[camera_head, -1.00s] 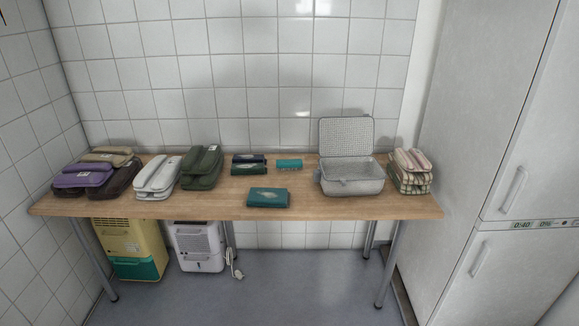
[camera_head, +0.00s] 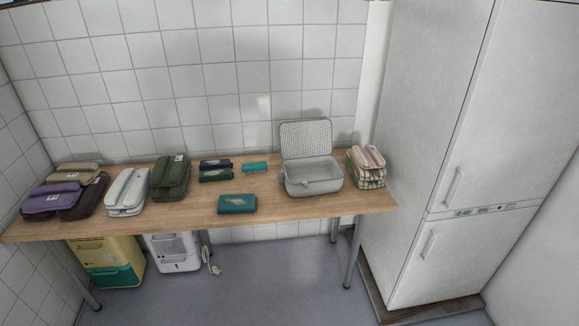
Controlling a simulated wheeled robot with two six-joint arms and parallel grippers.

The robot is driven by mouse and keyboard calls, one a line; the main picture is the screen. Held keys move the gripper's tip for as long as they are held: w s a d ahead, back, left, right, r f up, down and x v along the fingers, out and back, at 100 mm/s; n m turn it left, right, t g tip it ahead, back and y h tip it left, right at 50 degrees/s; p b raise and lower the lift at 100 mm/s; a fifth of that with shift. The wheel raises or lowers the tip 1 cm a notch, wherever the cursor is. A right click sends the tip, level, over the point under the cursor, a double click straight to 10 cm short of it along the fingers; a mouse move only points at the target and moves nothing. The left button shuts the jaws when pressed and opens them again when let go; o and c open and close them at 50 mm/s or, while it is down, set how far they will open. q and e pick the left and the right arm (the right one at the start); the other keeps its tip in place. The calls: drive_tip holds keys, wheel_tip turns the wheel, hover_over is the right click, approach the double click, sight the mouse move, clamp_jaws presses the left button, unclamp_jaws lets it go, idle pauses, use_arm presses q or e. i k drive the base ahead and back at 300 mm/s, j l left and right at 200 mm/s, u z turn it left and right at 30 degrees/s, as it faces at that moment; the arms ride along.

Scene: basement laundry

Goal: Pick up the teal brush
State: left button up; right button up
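A small teal brush (camera_head: 255,167) lies toward the back of the wooden table (camera_head: 290,209), between the dark packs and the open basket. It looks like a flat teal block with a lighter fringe along its lower edge. A larger teal pack (camera_head: 237,204) with a pale patch lies in front of it, near the table's front edge. Neither of my grippers shows in the head view.
An open white basket (camera_head: 314,186) stands right of the brush. Two dark packs (camera_head: 215,175) lie left of it. Green (camera_head: 171,178), white (camera_head: 127,192) and purple (camera_head: 52,197) cases fill the table's left. Striped cases (camera_head: 367,168) stand at its right end. A tall fridge (camera_head: 430,150) stands right; floor (camera_head: 270,290) is clear in front.

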sight(258, 165)
drive_tip(key=i+j+z, duration=0.15)
drive_tip(key=j+z, duration=0.15)
drive_tip(key=i+j+z, duration=0.15)
drive_tip(key=j+z, duration=0.15)
drive_tip(key=j, duration=0.15)
drive_tip(key=j+z, duration=0.3)
drive_tip(key=i+j+z, duration=0.1)
drive_tip(key=j+z, duration=0.2)
drive_tip(key=j, duration=0.25)
